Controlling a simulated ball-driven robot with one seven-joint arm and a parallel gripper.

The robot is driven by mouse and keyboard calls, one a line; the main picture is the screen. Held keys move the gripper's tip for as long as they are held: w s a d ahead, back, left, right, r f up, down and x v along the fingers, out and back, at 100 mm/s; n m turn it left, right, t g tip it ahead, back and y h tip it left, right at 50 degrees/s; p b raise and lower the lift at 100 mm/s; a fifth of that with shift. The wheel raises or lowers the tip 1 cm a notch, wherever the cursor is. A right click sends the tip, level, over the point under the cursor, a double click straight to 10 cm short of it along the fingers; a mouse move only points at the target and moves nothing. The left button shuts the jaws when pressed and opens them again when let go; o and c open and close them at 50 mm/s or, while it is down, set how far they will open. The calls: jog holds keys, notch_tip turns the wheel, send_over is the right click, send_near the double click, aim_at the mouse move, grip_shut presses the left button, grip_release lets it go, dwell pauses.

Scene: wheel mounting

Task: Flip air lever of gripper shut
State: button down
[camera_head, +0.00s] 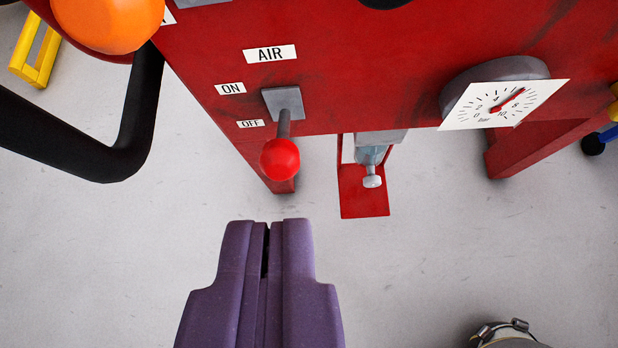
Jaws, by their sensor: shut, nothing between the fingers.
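The air lever (281,157) has a red ball knob on a short grey stem, set on a grey plate under the AIR label (270,54). The ON label (231,88) is to the left of the plate, and the OFF label (250,124) is below it, beside the stem. The lever's knob hangs down, lower than the OFF label. My gripper (268,225) has purple fingers, shut with nothing between them. Its tips are just below the red knob in the picture, apart from it. The lever is not hidden.
The red panel (380,75) carries a pressure gauge (503,103) at the right. A black tube handle (135,130) and an orange ball (108,22) are at the upper left. A grey fitting with a knob (372,170) hangs under the panel. The grey floor (450,250) is mostly clear.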

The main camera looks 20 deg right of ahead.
jog(key=b, duration=0.4)
send_over(279, 152)
jog(key=s, duration=0.3)
notch_tip(279, 152, down, 7)
jog(key=shift+w+a+f+b, duration=0.25)
jog(key=shift+f+b, duration=0.15)
jog(key=shift+f, duration=0.2)
jog(key=shift+w+a+f+b, duration=0.1)
jog(key=shift+a+f+b, duration=0.1)
jog(key=shift+f+b, duration=0.3)
jog(key=shift+w+f, duration=0.1)
jog(key=shift+f, duration=0.65)
jog(key=shift+a+f, duration=0.1)
jog(key=shift+a, duration=0.15)
